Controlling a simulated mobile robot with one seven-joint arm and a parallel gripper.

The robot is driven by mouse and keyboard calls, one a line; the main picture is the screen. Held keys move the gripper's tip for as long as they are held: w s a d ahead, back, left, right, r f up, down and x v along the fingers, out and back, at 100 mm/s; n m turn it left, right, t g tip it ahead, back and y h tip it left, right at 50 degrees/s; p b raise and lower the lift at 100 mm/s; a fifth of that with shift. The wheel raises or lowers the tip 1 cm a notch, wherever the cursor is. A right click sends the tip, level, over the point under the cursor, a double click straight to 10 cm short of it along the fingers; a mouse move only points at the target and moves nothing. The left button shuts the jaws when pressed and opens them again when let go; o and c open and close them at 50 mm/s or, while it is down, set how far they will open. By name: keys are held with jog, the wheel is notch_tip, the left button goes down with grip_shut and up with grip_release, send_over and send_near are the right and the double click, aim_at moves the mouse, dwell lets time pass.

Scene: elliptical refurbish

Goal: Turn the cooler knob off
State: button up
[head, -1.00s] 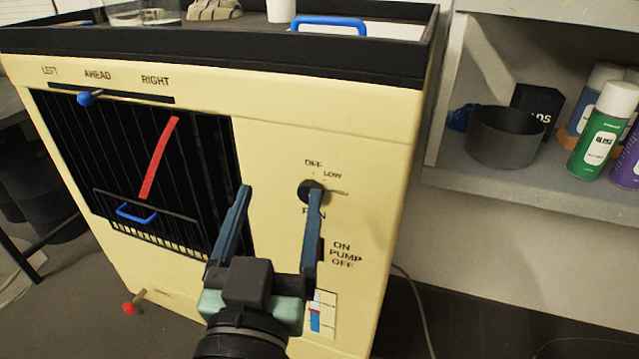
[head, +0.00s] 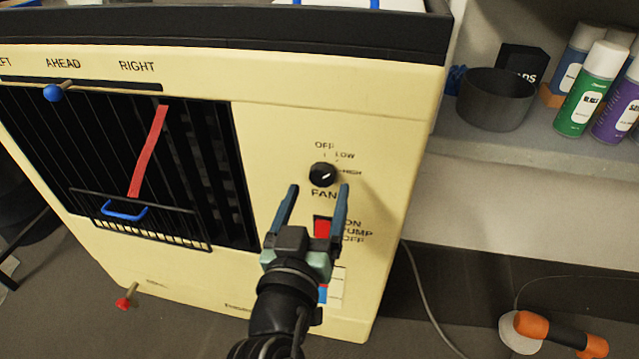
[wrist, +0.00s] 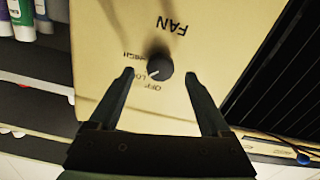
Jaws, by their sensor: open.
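The cooler (head: 280,110) is a cream box with a black fan knob (head: 322,174) on the right of its front. The labels OFF, LOW and HIGH curve around the knob's top and right, with FAN below. The knob's white mark points to the upper right in the head view, roughly toward LOW. My gripper (head: 318,188) is open in front of the panel, its fingertips on either side of the knob and slightly below it. In the wrist view, the knob (wrist: 159,68) sits between the two fingertips with a gap on each side; contact is not visible.
A red pump switch (head: 322,229) lies just below the knob. The dark grille (head: 190,170) with a blue-handled basket is to the left. A shelf (head: 470,140) with a grey bowl (head: 496,99) and spray cans (head: 592,90) stands to the right.

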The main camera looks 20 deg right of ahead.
aim_at(323, 174)
jog(key=shift+x, duration=1.45)
jog(key=shift+c, duration=0.4)
grip_shut()
jog(key=shift+n, duration=0.4)
jog(key=n+p, duration=0.2)
jog(key=n, duration=0.1)
jog(key=shift+r, duration=0.1)
jog(key=n+p, duration=0.2)
jog(key=n, duration=0.3)
jog(key=shift+p, duration=0.4)
